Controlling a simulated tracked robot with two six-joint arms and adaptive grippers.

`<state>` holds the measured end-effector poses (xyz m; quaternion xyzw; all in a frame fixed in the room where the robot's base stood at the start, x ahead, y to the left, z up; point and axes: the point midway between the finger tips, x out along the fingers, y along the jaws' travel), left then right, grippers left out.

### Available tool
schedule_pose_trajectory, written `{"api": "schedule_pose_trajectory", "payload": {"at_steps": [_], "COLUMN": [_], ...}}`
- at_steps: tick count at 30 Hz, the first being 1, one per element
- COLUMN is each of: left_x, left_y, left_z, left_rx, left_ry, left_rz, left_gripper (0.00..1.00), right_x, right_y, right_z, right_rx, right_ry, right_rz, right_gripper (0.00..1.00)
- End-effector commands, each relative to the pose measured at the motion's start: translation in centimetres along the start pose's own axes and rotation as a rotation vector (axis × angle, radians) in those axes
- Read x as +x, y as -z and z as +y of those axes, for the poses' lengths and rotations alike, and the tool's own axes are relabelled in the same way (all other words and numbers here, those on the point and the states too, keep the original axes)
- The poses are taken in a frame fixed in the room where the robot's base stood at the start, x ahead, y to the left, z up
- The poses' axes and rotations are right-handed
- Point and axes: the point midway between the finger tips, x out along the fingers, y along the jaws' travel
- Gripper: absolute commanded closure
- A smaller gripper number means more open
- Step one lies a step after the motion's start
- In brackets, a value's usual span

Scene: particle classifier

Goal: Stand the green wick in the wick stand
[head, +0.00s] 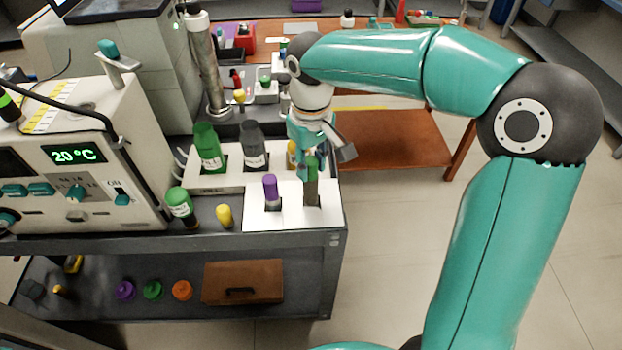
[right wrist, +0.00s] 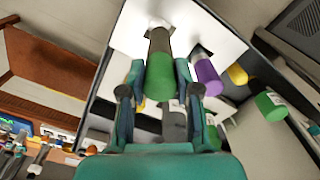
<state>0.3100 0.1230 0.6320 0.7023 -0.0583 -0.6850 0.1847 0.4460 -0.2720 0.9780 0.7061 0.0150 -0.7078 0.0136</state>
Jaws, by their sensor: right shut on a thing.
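The green wick (head: 311,178) has a green top and a grey-brown lower body. My right gripper (head: 308,160) is shut on its green part, which also shows between the fingers in the right wrist view (right wrist: 160,76). The wick is roughly upright over the white wick stand (head: 283,217) at the front right corner of the bench. Its lower end meets a dark opening in the stand; I cannot tell how deep it sits. A purple-topped wick (head: 270,188) stands in the stand to its left. My left gripper is out of view.
A white rack behind holds a green bottle (head: 208,148) and a grey bottle (head: 252,146). A green-capped jar (head: 181,205) and a yellow-topped piece (head: 224,216) stand left of the stand. A heater with a display (head: 75,154) fills the left. Open floor lies right of the bench.

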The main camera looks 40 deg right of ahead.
Motion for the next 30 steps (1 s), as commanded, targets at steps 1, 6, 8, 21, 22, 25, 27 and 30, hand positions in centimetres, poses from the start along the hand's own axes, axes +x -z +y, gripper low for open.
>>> {"api": "schedule_pose_trajectory", "payload": {"at_steps": [1, 6, 8, 21, 22, 25, 27, 30], "left_x": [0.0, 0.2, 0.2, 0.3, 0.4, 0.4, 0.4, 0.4], "left_y": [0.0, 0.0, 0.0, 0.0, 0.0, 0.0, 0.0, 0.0], "left_z": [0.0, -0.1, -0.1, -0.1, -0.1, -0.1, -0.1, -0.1], "left_rx": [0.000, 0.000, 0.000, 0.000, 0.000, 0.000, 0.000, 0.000], "left_ry": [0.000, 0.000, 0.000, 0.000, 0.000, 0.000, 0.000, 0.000], "left_rz": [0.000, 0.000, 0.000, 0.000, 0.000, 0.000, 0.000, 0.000], "left_gripper": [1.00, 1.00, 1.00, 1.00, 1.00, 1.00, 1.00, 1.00], "right_x": [0.2, 2.0, 2.9, 4.6, 4.7, 4.8, 4.8, 4.7], "right_y": [0.0, -0.1, -0.1, 0.0, 0.0, 0.0, 0.0, 0.0], "right_z": [0.0, 0.0, 0.0, 0.0, 0.0, 0.0, 0.0, 0.0], "right_rx": [0.001, 0.001, 0.002, 0.000, 0.000, 0.000, 0.000, 0.000], "right_ry": [0.000, 0.000, 0.000, 0.000, 0.000, 0.000, 0.000, 0.000], "right_rz": [0.001, -0.001, -0.002, 0.002, 0.002, 0.002, 0.002, 0.001], "right_gripper": [1.00, 1.00, 1.00, 1.00, 1.00, 0.62, 0.50, 0.43]}}
